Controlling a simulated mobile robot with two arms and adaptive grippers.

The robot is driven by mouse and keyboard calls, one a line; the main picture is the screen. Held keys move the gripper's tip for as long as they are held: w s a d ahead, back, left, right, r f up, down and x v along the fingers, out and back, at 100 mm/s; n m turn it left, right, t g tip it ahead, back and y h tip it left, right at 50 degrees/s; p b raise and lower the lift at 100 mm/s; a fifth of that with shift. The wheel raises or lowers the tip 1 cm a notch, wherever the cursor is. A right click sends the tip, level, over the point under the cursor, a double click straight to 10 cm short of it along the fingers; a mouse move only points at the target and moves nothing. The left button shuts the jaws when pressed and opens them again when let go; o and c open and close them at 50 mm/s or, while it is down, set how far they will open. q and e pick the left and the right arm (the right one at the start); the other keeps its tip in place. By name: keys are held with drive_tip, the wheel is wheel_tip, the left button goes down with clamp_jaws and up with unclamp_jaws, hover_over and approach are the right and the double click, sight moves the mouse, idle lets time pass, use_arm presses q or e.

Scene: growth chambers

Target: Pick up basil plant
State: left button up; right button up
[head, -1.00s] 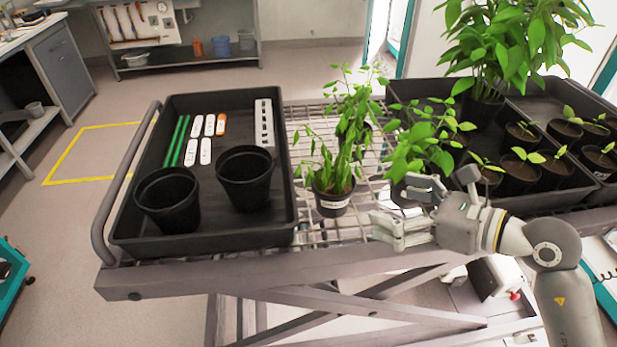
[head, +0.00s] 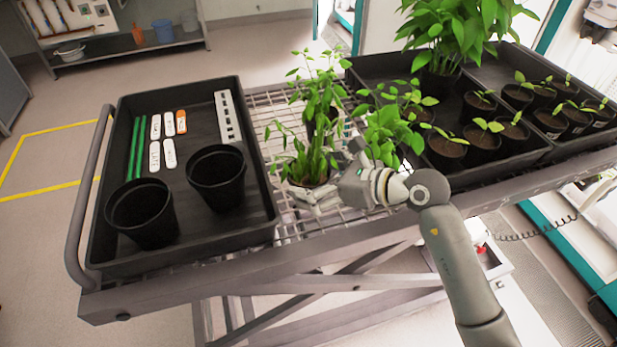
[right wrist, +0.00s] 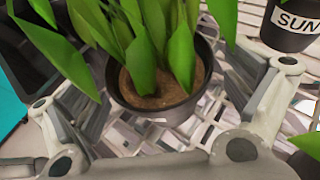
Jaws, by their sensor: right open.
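A leafy green plant in a dark pot (head: 309,160) stands on the wire shelf of the cart; its name cannot be read. My right gripper (head: 322,188) is open at this pot, reaching in from the right. In the right wrist view, the pot with brown soil (right wrist: 160,90) sits between the two spread fingers of the gripper (right wrist: 165,110). I cannot tell whether either finger touches it. Leaves hide part of the rim. My left gripper is not in view.
A black tray (head: 262,222) at left holds two empty pots, labels and green sticks. A bushy plant (head: 385,135) stands close right. A pot marked "SUN" (right wrist: 290,25) is near the right finger. Seedlings and a large plant (head: 450,45) fill the right trays.

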drive_tip(key=shift+x, duration=0.85)
drive_tip(key=c, duration=1)
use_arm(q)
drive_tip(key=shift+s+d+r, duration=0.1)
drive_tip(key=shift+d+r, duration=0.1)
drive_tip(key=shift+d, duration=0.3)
use_arm(e)
drive_tip(key=shift+r, duration=0.1)
drive_tip(key=shift+c, duration=0.6)
